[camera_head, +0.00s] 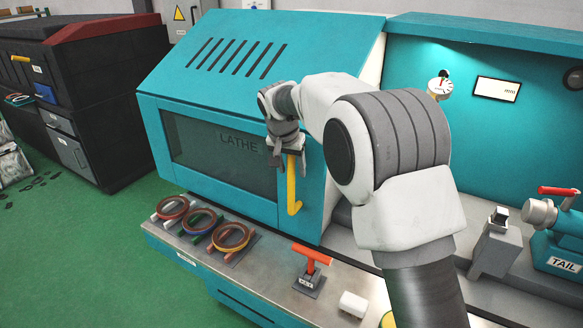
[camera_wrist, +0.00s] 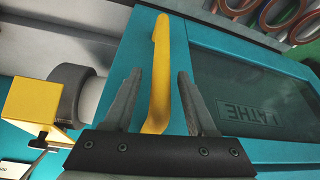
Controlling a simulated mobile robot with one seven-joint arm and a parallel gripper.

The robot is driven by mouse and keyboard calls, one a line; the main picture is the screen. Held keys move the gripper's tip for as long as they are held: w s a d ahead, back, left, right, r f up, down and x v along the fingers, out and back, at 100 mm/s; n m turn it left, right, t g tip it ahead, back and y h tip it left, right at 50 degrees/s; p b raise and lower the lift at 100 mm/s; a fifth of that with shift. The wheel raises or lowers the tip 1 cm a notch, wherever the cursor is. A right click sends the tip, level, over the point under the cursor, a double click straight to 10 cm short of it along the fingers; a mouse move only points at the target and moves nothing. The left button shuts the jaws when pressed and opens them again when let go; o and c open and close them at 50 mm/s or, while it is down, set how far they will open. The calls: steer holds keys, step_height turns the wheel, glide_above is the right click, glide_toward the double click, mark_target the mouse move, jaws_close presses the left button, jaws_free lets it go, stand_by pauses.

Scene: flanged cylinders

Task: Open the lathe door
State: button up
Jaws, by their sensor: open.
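The lathe door (camera_head: 180,103) is a teal panel with a dark window marked LATHE. A yellow vertical handle (camera_head: 293,190) stands near the door's right edge. The door window also shows in the wrist view (camera_wrist: 240,85). My gripper (camera_head: 283,160) is at the upper part of the handle. In the wrist view my gripper (camera_wrist: 158,85) is open, with one finger on each side of the yellow handle (camera_wrist: 160,65). Gaps show between the handle and both fingers. My arm hides part of the lathe right of the door.
The tailstock (camera_head: 560,245) stands at the right.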

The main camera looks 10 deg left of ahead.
steer(key=d+v, duration=0.1)
steer(key=v, duration=1.6)
steer(key=shift+a, duration=0.4)
steer(key=shift+s+d+r, duration=0.1)
steer(key=shift+r, duration=0.05)
steer(key=s+d+r, duration=0.1)
steer(key=s+d, duration=0.5)
steer(key=d, duration=0.4)
steer(key=s+d+r, duration=0.1)
steer(key=s+d, duration=0.6)
steer(key=d, duration=0.3)
steer(key=s+d+f, duration=0.4)
steer(key=s, duration=0.4)
steer(key=s+d+f+n+t, duration=0.1)
steer(key=s+d+f, duration=0.4)
steer(key=s, duration=0.3)
steer(key=shift+s+f+y, duration=0.15)
steer(key=shift+y, duration=0.15)
